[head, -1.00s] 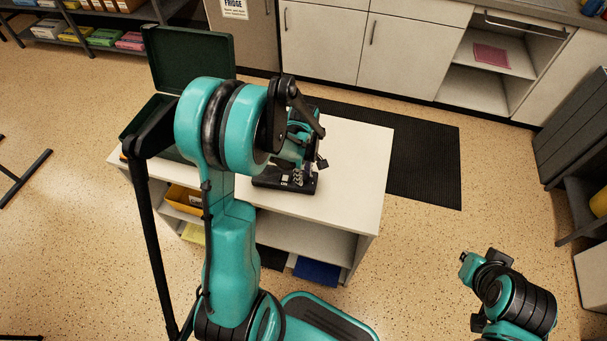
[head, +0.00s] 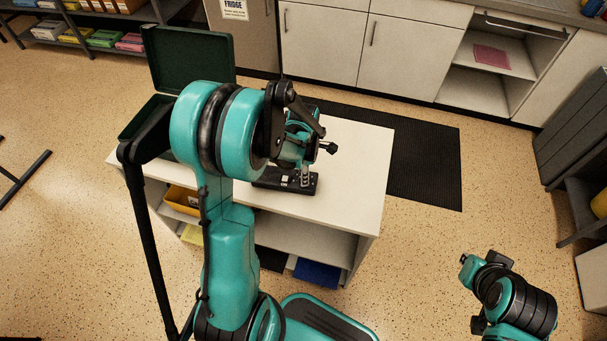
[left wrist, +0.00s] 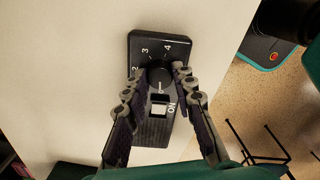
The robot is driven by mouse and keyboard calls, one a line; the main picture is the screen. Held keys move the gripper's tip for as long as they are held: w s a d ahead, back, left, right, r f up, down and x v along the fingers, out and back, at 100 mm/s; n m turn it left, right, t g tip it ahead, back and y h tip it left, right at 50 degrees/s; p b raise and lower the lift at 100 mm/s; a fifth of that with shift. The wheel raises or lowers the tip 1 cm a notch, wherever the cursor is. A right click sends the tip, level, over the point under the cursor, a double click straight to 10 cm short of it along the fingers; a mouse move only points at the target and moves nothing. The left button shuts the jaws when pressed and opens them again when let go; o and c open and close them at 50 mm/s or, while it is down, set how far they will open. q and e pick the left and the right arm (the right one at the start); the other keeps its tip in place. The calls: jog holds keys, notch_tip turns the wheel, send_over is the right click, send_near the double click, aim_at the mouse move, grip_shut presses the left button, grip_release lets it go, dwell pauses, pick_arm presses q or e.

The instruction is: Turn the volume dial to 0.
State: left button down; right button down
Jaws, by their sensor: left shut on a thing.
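The volume dial (left wrist: 160,78) is a round dark knob with a pale pointer line. It sits on a black control box (left wrist: 151,130) with the numbers 2, 3 and 4 beside it and a white switch marked ON below. In the left wrist view the pointer line points down toward the switch, away from the numbers. My left gripper (left wrist: 160,76) is shut on the dial, a finger on each side. In the head view the control box (head: 268,181) lies on the white table, and my left gripper (head: 305,174) reaches down onto it, partly hidden by my arm.
The white table (head: 358,160) has bare top to the right of the box. A dark green open case (head: 190,58) stands at its back left. A yellow bin (head: 182,200) is on the shelf below. A black mat (head: 425,155) lies behind the table. My right arm is at lower right.

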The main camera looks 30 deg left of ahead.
pick_arm(q)
jog(key=shift+n, duration=0.4)
jog(key=c, duration=1.5)
grip_release()
jog(key=shift+r, duration=0.1)
notch_tip(320, 180, up, 12)
